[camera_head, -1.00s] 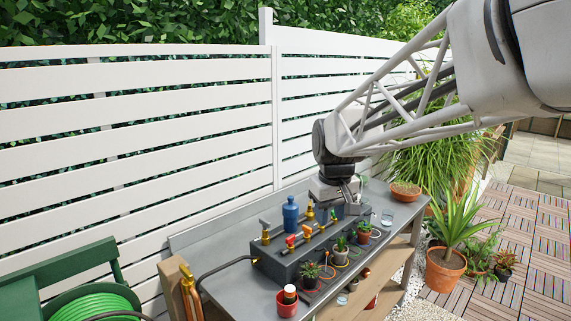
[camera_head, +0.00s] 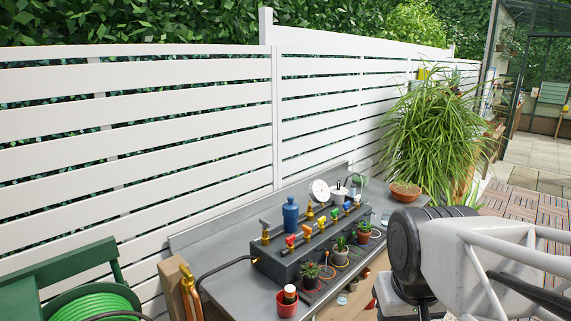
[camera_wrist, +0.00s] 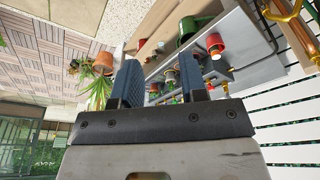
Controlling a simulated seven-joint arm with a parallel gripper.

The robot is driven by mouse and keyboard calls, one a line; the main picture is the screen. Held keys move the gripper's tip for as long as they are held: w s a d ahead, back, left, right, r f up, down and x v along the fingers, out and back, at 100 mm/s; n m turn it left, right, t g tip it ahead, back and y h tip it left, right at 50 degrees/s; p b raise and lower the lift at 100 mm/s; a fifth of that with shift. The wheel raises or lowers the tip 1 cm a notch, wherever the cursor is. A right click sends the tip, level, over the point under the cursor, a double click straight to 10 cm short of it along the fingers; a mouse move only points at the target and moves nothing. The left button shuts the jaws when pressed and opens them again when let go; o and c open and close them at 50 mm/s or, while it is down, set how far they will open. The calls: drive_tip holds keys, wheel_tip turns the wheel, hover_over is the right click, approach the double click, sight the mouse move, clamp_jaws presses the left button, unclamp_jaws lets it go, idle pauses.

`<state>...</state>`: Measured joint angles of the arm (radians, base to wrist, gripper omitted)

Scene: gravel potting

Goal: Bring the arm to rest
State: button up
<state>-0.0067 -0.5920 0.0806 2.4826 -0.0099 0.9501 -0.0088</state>
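My gripper shows in the wrist view (camera_wrist: 160,85), its two dark ribbed fingers spread well apart with nothing held between them. In the head view my arm reaches in at the lower right, in front of the bench's right end. The gripper's fingers are out of that view, below its bottom edge. The grey bench (camera_head: 222,249) with its potted plants and valves stands beyond the arm and shows tilted in the wrist view, past the fingers.
A dark valve block (camera_head: 277,264) with coloured taps, a blue bottle (camera_head: 291,214) and several small pots, including a red pot (camera_head: 287,306), stand on the bench. A white fence (camera_head: 140,125) runs behind. A green hose reel (camera_head: 97,303) is at left. A grassy plant (camera_head: 432,135) stands at right.

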drive_tip(key=shift+s+d+f, duration=0.15)
drive_tip(key=shift+s+f, duration=0.2)
drive_tip(key=shift+s, duration=0.3)
drive_tip(key=shift+s+d+f, duration=0.1)
drive_tip(key=shift+s+f, duration=0.2)
drive_tip(key=shift+s, duration=0.35)
